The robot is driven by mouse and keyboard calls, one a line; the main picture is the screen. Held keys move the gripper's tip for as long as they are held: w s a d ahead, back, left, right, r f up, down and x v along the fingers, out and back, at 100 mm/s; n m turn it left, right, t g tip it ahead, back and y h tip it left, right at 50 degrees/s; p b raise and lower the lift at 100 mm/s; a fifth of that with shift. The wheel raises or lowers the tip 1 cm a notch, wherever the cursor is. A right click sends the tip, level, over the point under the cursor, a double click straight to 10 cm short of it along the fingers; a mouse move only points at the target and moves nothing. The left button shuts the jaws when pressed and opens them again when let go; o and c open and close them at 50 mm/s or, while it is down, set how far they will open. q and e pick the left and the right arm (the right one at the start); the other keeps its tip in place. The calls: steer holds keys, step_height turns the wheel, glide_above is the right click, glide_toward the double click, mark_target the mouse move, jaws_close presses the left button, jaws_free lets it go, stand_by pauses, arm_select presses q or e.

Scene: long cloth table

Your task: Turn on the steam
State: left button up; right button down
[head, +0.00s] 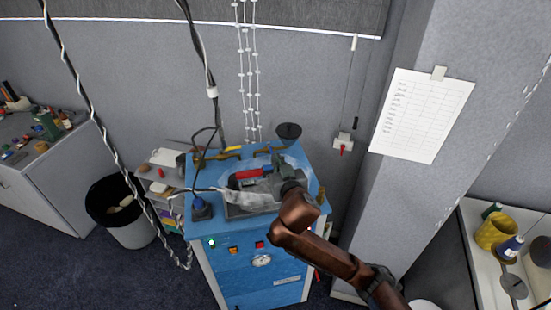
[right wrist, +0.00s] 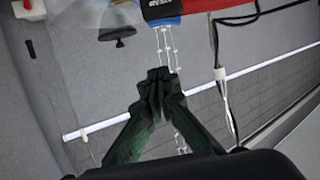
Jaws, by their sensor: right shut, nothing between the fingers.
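A blue steam machine (head: 265,285) stands on the floor in the middle of the head view. Its front has a lit green lamp (head: 212,243), an orange switch (head: 233,251), a red switch (head: 259,244) and a round gauge (head: 261,261). A red-handled iron (head: 246,174) lies on its top tray; red and blue parts, probably the iron (right wrist: 160,10), show at the top of the right wrist view.
A waste bin (head: 125,220) and shelf stand left of the machine. Hanging cables (head: 85,100) pass on its left. A red wall switch (head: 343,145) is behind it, right. A pillar with a paper sheet (head: 422,115) is at right. A cluttered table (head: 490,275) stands lower right.

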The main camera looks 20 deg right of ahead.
steer(key=v, duration=0.7)
steer(key=shift+s, duration=0.35)
steer(key=shift+d+f, duration=0.1)
steer(key=shift+f, duration=0.05)
